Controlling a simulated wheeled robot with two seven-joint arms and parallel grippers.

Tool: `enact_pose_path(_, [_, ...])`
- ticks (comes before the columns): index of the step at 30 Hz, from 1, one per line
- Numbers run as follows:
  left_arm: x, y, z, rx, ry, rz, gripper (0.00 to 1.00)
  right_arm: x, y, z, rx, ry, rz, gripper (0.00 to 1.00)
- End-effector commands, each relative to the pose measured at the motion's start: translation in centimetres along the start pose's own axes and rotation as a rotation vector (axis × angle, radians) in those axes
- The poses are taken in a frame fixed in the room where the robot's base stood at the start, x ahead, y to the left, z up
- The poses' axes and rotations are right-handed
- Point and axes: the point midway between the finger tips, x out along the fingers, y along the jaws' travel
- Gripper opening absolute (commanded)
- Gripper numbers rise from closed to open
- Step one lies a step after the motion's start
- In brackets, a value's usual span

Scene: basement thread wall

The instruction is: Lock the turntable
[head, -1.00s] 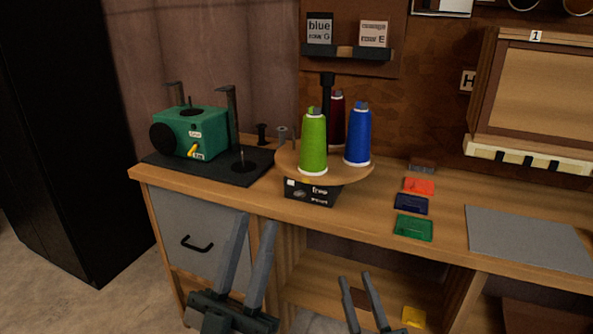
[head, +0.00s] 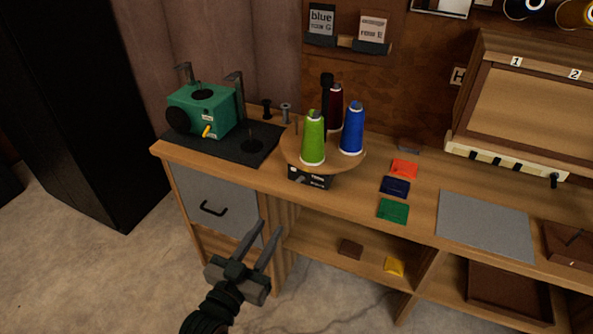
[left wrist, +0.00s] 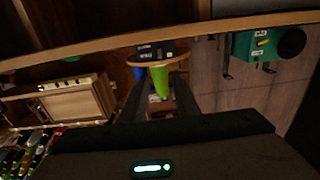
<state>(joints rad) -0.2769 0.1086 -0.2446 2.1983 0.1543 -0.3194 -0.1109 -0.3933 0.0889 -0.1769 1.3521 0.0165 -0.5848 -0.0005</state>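The round wooden turntable (head: 293,153) stands on the bench and carries a green cone (head: 313,140), a blue cone (head: 352,129) and a dark red cone (head: 335,108). Below it is a black base box (head: 309,178) with small white lettering, too small to read. My left gripper (head: 263,238) is open and empty in front of the bench, below and left of the turntable. In the left wrist view, which appears upside down, the turntable (left wrist: 151,62) and green cone (left wrist: 159,82) lie beyond the open fingers. My right gripper is not in view.
A green machine (head: 206,108) stands on a dark mat at the bench's left. Coloured cards, including a green one (head: 393,210), lie right of the turntable near a grey mat (head: 484,225). The shelf below holds a yellow packet (head: 394,266).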

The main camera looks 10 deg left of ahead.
Motion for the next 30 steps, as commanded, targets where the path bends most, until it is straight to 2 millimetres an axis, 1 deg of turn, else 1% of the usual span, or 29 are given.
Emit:
enact_pose_path(1, [-0.1,0.0,0.0,0.0,-0.01,0.0,0.28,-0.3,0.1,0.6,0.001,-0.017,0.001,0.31])
enact_pose_path(4, [-0.1,-0.1,0.3,0.0,-0.018,0.0,0.28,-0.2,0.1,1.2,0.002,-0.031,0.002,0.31])
enact_pose_path(13, [0.0,-0.1,0.3,0.0,-0.016,0.0,0.28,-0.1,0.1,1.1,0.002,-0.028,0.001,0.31])
enact_pose_path(17, [0.4,-0.1,0.2,0.0,-0.015,0.0,0.28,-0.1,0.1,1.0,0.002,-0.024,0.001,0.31])
enact_pose_path(23, [2.1,-0.1,0.2,0.0,-0.014,0.0,0.28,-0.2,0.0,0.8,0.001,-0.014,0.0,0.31])
enact_pose_path(26, [3.5,-0.1,0.2,0.0,-0.014,0.0,0.28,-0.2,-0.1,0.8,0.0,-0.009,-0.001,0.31])
enact_pose_path(30, [5.9,-0.1,0.2,0.0,-0.014,0.0,0.28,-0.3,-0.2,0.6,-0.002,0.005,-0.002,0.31])
